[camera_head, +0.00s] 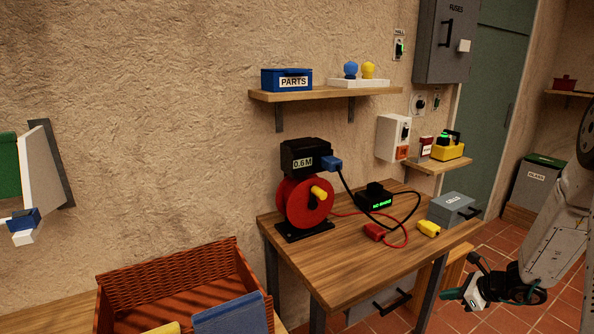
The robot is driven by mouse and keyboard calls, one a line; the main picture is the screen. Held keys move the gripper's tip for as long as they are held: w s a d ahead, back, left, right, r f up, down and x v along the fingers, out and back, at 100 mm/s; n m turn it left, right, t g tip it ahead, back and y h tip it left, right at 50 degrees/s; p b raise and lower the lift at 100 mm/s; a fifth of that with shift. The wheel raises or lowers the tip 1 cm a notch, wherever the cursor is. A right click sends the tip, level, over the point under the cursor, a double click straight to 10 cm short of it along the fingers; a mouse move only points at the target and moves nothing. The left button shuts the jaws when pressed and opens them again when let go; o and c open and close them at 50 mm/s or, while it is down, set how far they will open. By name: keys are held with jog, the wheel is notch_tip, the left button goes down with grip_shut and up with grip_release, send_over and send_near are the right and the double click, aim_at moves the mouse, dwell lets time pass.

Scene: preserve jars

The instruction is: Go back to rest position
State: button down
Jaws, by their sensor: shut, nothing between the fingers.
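My gripper (460,293) is at the lower right, at the end of my arm (556,238). It is shut, with nothing held in it. It is in front of the right side of the wooden table (345,270), apart from the tabletop and over the tiled floor. Part of my arm is cut off by the right edge of the view.
The table bears a red reel (303,203), a black box with a green display (376,200), cables, a yellow plug (429,229) and a grey box (450,208). A wicker basket (170,268) is at lower left. A fuse cabinet (441,40) hangs above.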

jog(key=s+a+r+n+g+y, duration=0.2)
jog(key=s+a+r+n+g, duration=0.4)
jog(key=s+a+r+n, duration=0.9)
jog(key=s+a+r+n+h, duration=0.2)
jog(key=s+r+n+h, duration=0.2)
jog(key=s+r+n, duration=0.2)
jog(key=s+a+r+n+h, duration=0.2)
jog(key=s+r+n, duration=0.4)
jog(key=s+r, duration=0.4)
jog(key=shift+s+a+h, duration=0.3)
jog(key=shift+s+h, duration=0.5)
jog(key=shift+h, duration=0.1)
